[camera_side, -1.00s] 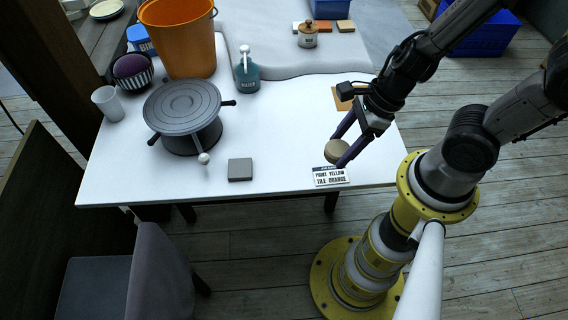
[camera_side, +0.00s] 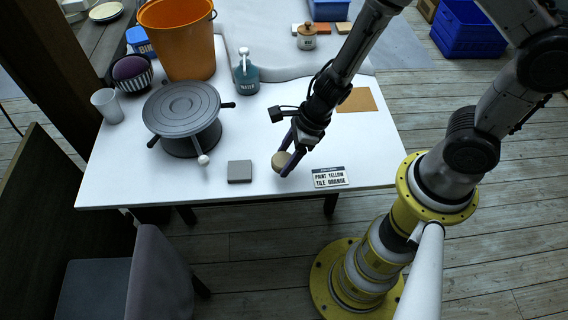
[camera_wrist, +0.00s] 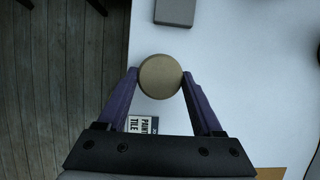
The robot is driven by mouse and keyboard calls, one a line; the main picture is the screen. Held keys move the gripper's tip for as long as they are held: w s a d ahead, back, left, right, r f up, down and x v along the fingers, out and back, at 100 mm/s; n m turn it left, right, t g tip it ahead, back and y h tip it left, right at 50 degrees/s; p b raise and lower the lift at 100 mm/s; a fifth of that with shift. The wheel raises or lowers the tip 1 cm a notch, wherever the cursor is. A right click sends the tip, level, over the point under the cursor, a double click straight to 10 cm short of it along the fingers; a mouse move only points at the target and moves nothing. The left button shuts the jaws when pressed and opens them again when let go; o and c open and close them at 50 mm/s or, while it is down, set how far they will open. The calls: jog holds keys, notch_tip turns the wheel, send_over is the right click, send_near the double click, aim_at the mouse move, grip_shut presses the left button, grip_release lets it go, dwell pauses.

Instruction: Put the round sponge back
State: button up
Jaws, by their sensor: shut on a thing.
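The round sponge (camera_side: 281,161) is a tan disc. My gripper (camera_side: 287,160) is shut on it, with a purple finger on each side, over the front part of the white table (camera_side: 258,192). In the wrist view the sponge (camera_wrist: 160,76) sits between the two fingertips (camera_wrist: 160,78). I cannot tell how far above the table it is. A grey square block (camera_side: 240,171) lies just left of the sponge in the side view; it shows at the top of the wrist view (camera_wrist: 175,11).
A printed card (camera_side: 329,177) lies right of the sponge. A turntable (camera_side: 182,110), white cup (camera_side: 107,105), dark striped bowl (camera_side: 132,74), orange bucket (camera_side: 180,40) and teal bottle (camera_side: 247,77) stand left and behind. An orange-brown sheet (camera_side: 357,100) lies at the right.

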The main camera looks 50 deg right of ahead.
jog(key=shift+w+a+f, duration=0.1)
jog(key=shift+w+f, duration=0.15)
jog(key=shift+f, duration=1.6)
jog(key=shift+f, duration=0.1)
jog(key=o, duration=1.3)
